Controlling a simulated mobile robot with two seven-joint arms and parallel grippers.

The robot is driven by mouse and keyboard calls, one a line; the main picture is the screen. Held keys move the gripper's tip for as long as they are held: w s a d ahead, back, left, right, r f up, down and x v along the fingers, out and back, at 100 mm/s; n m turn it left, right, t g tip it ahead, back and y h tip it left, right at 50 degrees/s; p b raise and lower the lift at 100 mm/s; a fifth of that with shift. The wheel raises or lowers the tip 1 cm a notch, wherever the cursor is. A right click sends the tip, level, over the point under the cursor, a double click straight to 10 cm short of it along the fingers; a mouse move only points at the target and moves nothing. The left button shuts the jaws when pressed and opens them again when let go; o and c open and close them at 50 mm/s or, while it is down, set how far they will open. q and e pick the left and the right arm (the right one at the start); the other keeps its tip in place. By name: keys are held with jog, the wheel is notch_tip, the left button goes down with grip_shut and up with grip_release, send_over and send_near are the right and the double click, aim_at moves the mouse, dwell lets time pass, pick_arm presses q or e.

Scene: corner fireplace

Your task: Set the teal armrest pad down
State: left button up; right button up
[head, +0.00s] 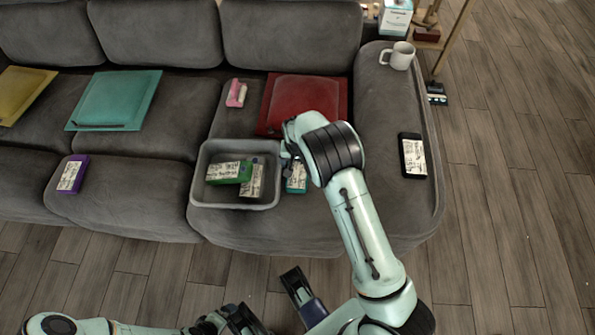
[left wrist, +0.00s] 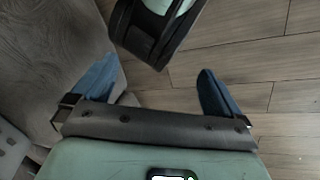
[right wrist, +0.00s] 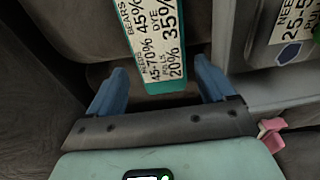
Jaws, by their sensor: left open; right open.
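A teal labelled block (head: 297,178) sits on the sofa seat, just right of the grey bin (head: 235,206). It also shows in the right wrist view (right wrist: 160,45), its near end between my fingers. My right gripper (right wrist: 161,70) is open around that end; contact cannot be told. In the head view my right wrist partly covers the block. A flat teal pad (head: 115,98) lies on the middle seat; I cannot tell which teal thing is the armrest pad. My left gripper (left wrist: 155,82) is open and empty above the floor by the sofa edge.
The bin holds a green block (head: 230,172) and a brown one. A red pad (head: 303,100) and a pink item (head: 237,93) lie behind. A mug (head: 399,56) and dark labelled block (head: 412,156) sit on the right armrest, with bare cloth between. A purple block (head: 73,174) lies left.

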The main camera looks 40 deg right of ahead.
aim_at(298, 169)
notch_tip(298, 169, down, 4)
jog(key=shift+d+f+b, duration=0.1)
jog(key=shift+d+b, duration=0.05)
jog(key=shift+b, duration=0.5)
jog(key=shift+w+f, duration=0.1)
jog(key=shift+f, duration=0.15)
jog(key=c, duration=0.8)
pick_arm(q)
jog(key=shift+w+a+f+t, duration=0.15)
jog(key=shift+w+a+f, duration=0.2)
jog(key=shift+w, duration=0.2)
jog(key=shift+w+a+f+t, duration=0.15)
jog(key=shift+w+a+f, duration=0.05)
jog(key=shift+w+f, duration=0.3)
pick_arm(e)
jog(key=shift+r, duration=0.15)
pick_arm(q)
jog(key=s+d+r+g+p, duration=0.2)
jog(key=s+d+r+p, duration=0.1)
jog(key=s, duration=0.4)
notch_tip(298, 169, up, 3)
jog(key=shift+d+f+h+p, duration=0.15)
jog(key=shift+h+p, duration=0.25)
jog(key=shift+p, duration=0.5)
pick_arm(e)
notch_tip(298, 169, up, 20)
